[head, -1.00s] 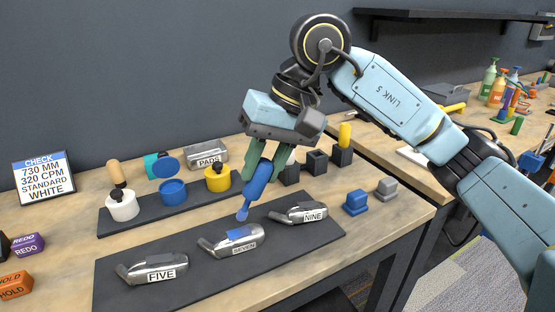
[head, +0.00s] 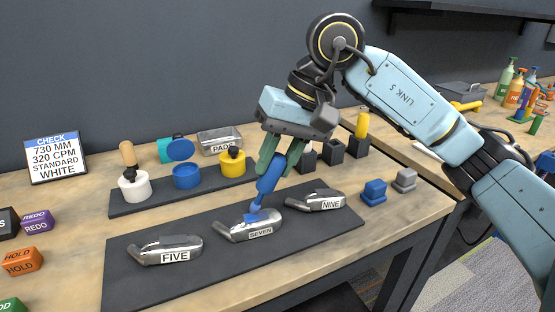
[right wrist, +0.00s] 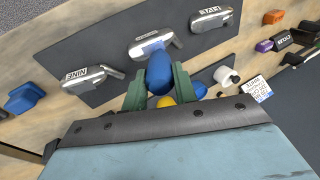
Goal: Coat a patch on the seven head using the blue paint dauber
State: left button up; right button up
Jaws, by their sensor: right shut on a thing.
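The seven head (head: 252,230) lies on the dark mat between the five head (head: 165,250) and the nine head (head: 316,201). A blue patch (head: 262,216) shows on its top. My right gripper (head: 278,158) is shut on the blue paint dauber (head: 268,182), which tilts down with its tip at the patch; whether it touches cannot be told for sure. In the right wrist view the dauber (right wrist: 159,75) sits between the green fingers, in front of the seven head (right wrist: 146,47). My left gripper is not in view.
A dark tray behind holds a white pot (head: 134,187), a blue pot (head: 187,176) and a yellow pot (head: 232,163). A blue block (head: 373,191) and a grey block (head: 404,181) stand right of the mat. A sign (head: 56,160) and labelled blocks are at left.

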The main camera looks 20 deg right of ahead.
jog(key=shift+r, duration=0.1)
dwell(0.4)
jog(key=shift+w+f+b, duration=0.2)
jog(key=shift+f+b, duration=0.25)
jog(key=shift+f, duration=0.15)
jog(key=shift+w+f+b, duration=0.15)
jog(key=shift+f+b, duration=0.3)
jog(key=shift+f, duration=0.1)
jog(key=d+b, duration=0.1)
jog(key=d, duration=0.3)
jog(key=shift+s+f+b, duration=0.1)
jog(key=shift+b, duration=0.2)
jog(key=shift+a, duration=2.1)
